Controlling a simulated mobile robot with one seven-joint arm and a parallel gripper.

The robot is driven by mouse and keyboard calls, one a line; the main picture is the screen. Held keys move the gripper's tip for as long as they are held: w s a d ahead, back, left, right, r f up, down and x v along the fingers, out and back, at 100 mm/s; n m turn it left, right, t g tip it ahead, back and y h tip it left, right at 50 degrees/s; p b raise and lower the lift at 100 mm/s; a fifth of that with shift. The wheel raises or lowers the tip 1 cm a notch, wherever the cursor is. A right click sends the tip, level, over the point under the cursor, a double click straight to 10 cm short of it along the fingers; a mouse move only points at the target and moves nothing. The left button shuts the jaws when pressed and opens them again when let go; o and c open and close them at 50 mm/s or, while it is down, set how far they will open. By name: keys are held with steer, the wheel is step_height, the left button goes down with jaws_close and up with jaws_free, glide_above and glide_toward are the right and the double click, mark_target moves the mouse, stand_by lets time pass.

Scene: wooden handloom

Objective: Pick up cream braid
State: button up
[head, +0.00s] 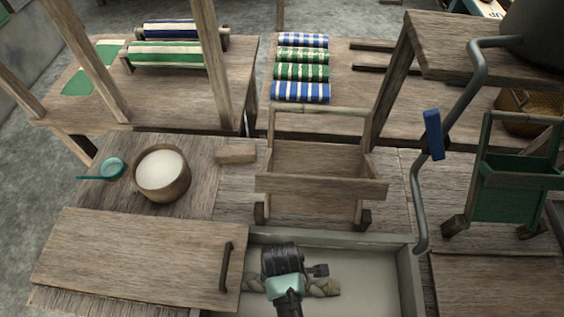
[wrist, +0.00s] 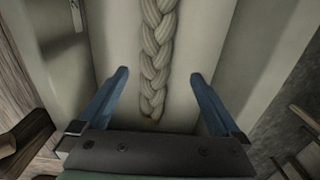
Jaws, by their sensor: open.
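The cream braid (wrist: 157,50) runs lengthwise through the wrist view, lying on the pale floor of a shallow tray (head: 371,270). In the head view the braid (head: 324,287) shows partly on both sides of my wrist, with its middle hidden. My gripper (wrist: 158,85) is open, with one blue finger on each side of the braid and clear room between each finger and it. Neither finger touches the braid in the wrist view. In the head view my gripper is above the tray, its fingers hidden by my wrist.
A wooden lid or board with a dark handle (head: 226,266) is left of the tray. A wooden box on feet (head: 320,187) stands behind it. A crank with a blue grip (head: 433,135) rises at the right. A bowl of white stuff (head: 162,173) is farther left.

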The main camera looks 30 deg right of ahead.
steer(key=shift+w+d+f, duration=0.1)
steer(key=shift+d+f, duration=0.1)
steer(key=shift+f, duration=1.45)
steer(key=shift+w+d+f, duration=0.1)
steer(key=shift+d+f, duration=0.1)
steer(key=shift+f, duration=1.45)
steer(key=shift+r, duration=0.1)
jaws_close()
